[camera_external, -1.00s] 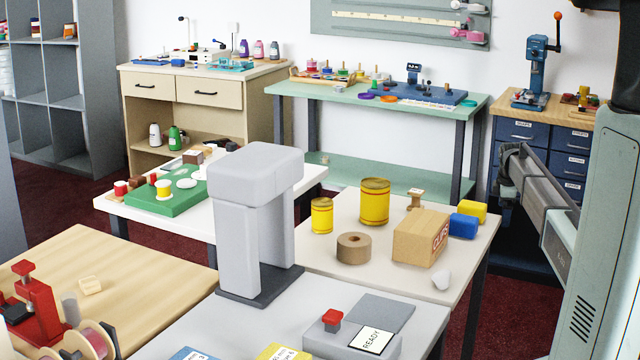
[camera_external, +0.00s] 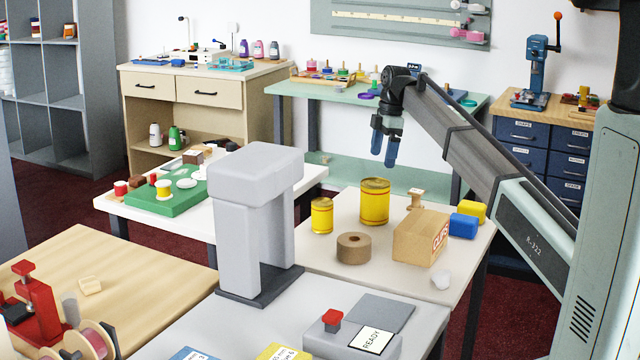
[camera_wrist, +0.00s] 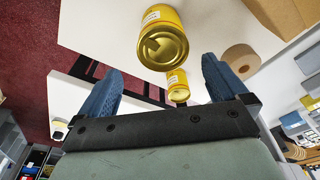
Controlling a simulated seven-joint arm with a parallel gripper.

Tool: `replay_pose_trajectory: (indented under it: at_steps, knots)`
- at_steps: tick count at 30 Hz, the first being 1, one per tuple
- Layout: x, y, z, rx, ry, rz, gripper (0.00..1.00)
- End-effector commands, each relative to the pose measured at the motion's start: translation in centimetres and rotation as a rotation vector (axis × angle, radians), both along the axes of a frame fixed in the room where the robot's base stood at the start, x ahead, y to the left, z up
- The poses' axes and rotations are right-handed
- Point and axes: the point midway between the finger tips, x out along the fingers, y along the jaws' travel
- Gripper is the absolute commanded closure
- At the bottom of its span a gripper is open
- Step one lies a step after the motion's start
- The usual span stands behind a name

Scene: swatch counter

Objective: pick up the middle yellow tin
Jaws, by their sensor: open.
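Two yellow tins stand upright on the white table. The larger tin (camera_external: 375,203) is right of the smaller tin (camera_external: 321,217). In the wrist view the larger tin (camera_wrist: 162,42) is beyond the fingertips, with its lid facing me, and the smaller tin (camera_wrist: 177,84) is below it in the picture. A small yellow and white item (camera_external: 163,190) sits on the green board; I cannot tell if it is a tin. I cannot tell which is the middle tin. My gripper (camera_external: 384,157) is open and empty, above the larger tin; it also shows in the wrist view (camera_wrist: 162,85).
A tape roll (camera_external: 354,248), a cardboard box (camera_external: 420,238), a wooden stamp (camera_external: 415,197), a blue block (camera_external: 463,225) and a yellow block (camera_external: 472,209) share the table. A tall grey stand (camera_external: 262,225) rises at its left. The green bench (camera_external: 285,88) stands behind.

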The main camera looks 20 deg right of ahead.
Motion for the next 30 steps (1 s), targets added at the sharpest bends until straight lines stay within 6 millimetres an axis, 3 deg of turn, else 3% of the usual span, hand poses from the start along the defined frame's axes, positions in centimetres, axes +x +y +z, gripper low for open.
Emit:
replay_pose_trajectory:
  at_steps: [15, 25, 30]
  knots:
    - [-0.1, 1.0, -7.3, 0.000, 0.002, -0.001, 0.00]
    - [-0.1, 1.5, -9.2, 0.000, 0.000, -0.001, 0.00]
    - [-0.4, 2.1, -11.3, 0.000, 0.001, -0.001, 0.00]
